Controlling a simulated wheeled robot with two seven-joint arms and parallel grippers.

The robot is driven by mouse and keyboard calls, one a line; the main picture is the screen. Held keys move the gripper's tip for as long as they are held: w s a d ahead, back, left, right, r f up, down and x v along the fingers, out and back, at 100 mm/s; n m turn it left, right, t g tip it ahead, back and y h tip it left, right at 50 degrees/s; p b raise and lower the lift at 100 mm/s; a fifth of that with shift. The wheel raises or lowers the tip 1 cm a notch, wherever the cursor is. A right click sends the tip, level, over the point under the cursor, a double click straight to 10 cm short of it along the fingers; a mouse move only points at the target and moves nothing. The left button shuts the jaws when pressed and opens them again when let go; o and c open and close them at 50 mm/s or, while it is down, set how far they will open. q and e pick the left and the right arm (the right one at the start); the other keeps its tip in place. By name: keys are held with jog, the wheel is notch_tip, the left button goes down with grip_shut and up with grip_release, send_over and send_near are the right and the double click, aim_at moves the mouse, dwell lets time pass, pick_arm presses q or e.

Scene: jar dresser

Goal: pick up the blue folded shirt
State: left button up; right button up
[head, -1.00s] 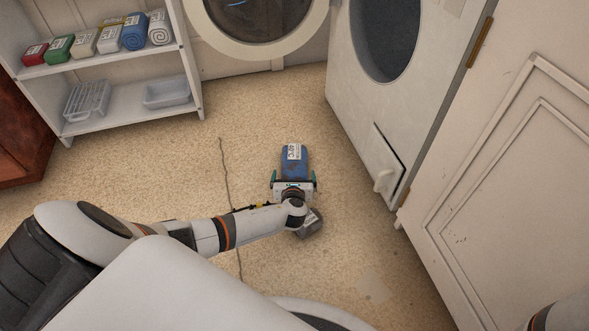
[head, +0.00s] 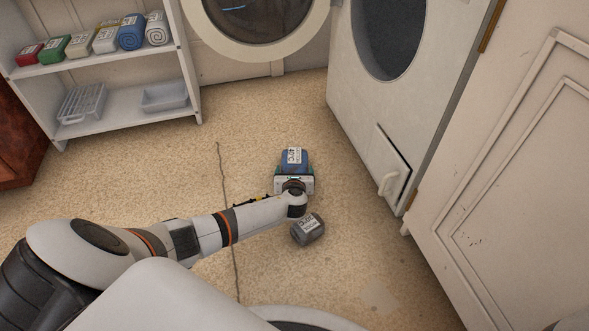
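The blue folded shirt (head: 294,156), with a white label on top, is on the tan floor in the middle of the head view. My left gripper (head: 294,167) reaches it from the near side, its teal fingers at the shirt's left and right edges. The gripper body hides the shirt's near part. I cannot tell whether the fingers press on the shirt or stand just apart from it. My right gripper is not in view.
A dark grey labelled bundle (head: 308,230) lies on the floor just nearer than my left wrist. A white shelf (head: 120,118) at the upper left holds several folded and rolled cloths and two baskets. White machines and a cabinet door (head: 520,190) bound the right side.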

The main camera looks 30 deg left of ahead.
pick_arm(q)
jog(key=c, duration=0.3)
